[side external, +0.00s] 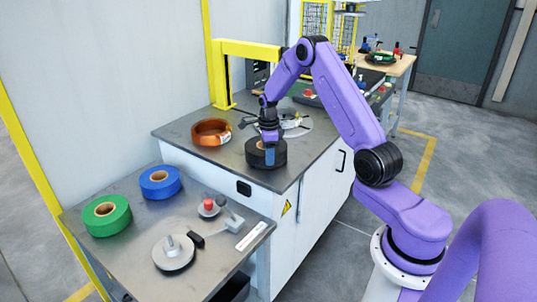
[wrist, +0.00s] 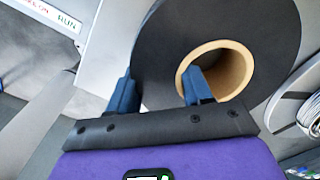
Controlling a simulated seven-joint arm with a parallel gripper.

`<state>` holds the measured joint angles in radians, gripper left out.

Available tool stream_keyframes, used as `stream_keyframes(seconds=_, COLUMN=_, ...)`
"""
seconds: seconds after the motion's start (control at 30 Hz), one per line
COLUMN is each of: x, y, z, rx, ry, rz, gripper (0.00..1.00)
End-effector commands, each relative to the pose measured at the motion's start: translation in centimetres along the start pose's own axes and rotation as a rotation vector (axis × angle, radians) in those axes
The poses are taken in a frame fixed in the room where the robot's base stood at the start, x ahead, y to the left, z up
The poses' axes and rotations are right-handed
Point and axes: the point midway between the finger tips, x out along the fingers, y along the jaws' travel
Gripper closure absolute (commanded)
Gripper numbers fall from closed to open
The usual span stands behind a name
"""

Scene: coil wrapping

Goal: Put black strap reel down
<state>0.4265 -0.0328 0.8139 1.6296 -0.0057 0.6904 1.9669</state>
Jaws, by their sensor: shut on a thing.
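The black strap reel (side external: 266,154) is at the front edge of the grey worktop (side external: 215,165). In the wrist view the reel (wrist: 262,45) is a wide black disc with a tan cardboard core (wrist: 235,66). My gripper (side external: 269,150) comes down from above and is shut on the reel's wall. In the wrist view, one blue finger of my gripper (wrist: 160,90) is outside the reel and the other is inside the core. I cannot tell whether the reel's underside touches the worktop.
A copper-coloured coil (side external: 211,132) lies left of the reel. A round plate with a pale coil (side external: 292,124) is behind it, near a yellow frame (side external: 222,75). The lower front table holds a blue reel (side external: 160,182), a green reel (side external: 106,215) and a round grey spindle (side external: 173,253).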

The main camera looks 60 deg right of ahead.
Motion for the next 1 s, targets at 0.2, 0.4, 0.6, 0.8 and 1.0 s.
stream_keyframes(seconds=0.2, x=-0.1, y=-0.2, z=0.1, rx=0.000, ry=-0.003, rz=-0.007, gripper=0.87)
stream_keyframes(seconds=0.4, x=0.2, y=0.0, z=0.0, rx=0.000, ry=-0.001, rz=-0.002, gripper=0.31)
stream_keyframes(seconds=0.6, x=0.2, y=0.0, z=0.0, rx=0.000, ry=-0.001, rz=-0.001, gripper=0.25)
stream_keyframes(seconds=0.8, x=-0.2, y=0.0, z=0.0, rx=0.000, ry=-0.001, rz=-0.002, gripper=0.25)
stream_keyframes(seconds=1.0, x=-3.0, y=-0.1, z=0.1, rx=0.000, ry=-0.002, rz=-0.006, gripper=0.25)
